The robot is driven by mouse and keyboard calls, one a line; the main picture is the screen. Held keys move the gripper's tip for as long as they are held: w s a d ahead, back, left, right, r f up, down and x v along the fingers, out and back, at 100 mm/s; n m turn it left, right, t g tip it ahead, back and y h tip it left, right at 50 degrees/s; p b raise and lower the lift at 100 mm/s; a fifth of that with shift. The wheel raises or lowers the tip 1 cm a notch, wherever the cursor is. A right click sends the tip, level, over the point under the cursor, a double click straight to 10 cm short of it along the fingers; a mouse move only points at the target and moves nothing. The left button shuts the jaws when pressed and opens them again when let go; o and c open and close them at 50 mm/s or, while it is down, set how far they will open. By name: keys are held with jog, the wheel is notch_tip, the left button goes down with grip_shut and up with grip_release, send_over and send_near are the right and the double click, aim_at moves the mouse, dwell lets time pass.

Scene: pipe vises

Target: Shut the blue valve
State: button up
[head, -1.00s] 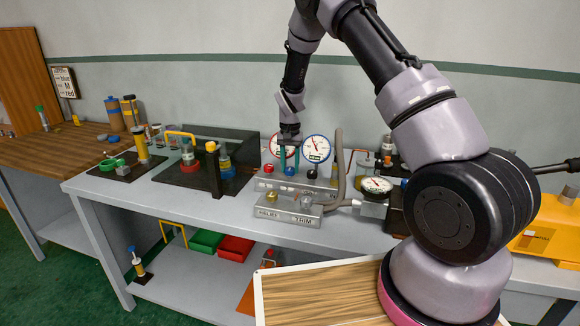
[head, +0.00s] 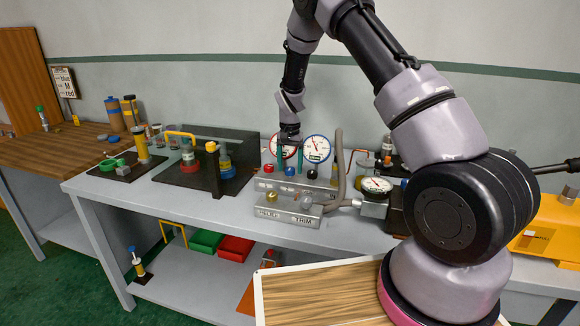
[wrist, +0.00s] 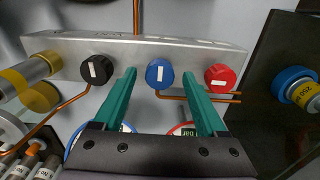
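The blue valve is a round blue knob (wrist: 160,74) with a white bar mark, on a grey metal manifold block (wrist: 205,55). In the head view the blue knob (head: 290,171) sits between a red knob (head: 268,168) and a black knob (head: 312,174). My gripper (wrist: 158,74) is open, with its two teal fingers on either side of the blue knob in the wrist view and gaps visible on both sides. In the head view my gripper (head: 290,166) points down over the block. I cannot tell whether the fingertips reach down beside the knob.
In the wrist view, the red knob (wrist: 220,77) and black knob (wrist: 97,69) flank the fingers closely. Two round gauges (head: 317,148) stand behind the block. A lower block (head: 288,212) with brass and grey knobs is in front. A grey hose (head: 339,165) rises at the right.

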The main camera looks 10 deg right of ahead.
notch_tip(320, 180, up, 11)
dwell(0.7)
jog(key=shift+f, duration=0.1)
notch_tip(320, 180, up, 12)
jog(key=f+t+y, duration=0.1)
send_over(290, 168)
jog(key=s+d, duration=0.4)
jog(key=s, duration=0.1)
jog(key=s+d+r+t+y, duration=0.1)
jog(key=s+d+r+t, duration=0.15)
jog(key=s+r, duration=0.6)
jog(key=s+d+r+t, duration=0.2)
jog(key=s+r, duration=0.1)
jog(key=s, duration=0.7)
jog(key=s+d+r+n+t, duration=0.1)
jog(key=s+d+r, duration=0.1)
jog(key=s, duration=0.8)
jog(key=shift+s+r+t, duration=0.35)
jog(key=shift+s+r, duration=0.05)
jog(key=shift+r, duration=0.3)
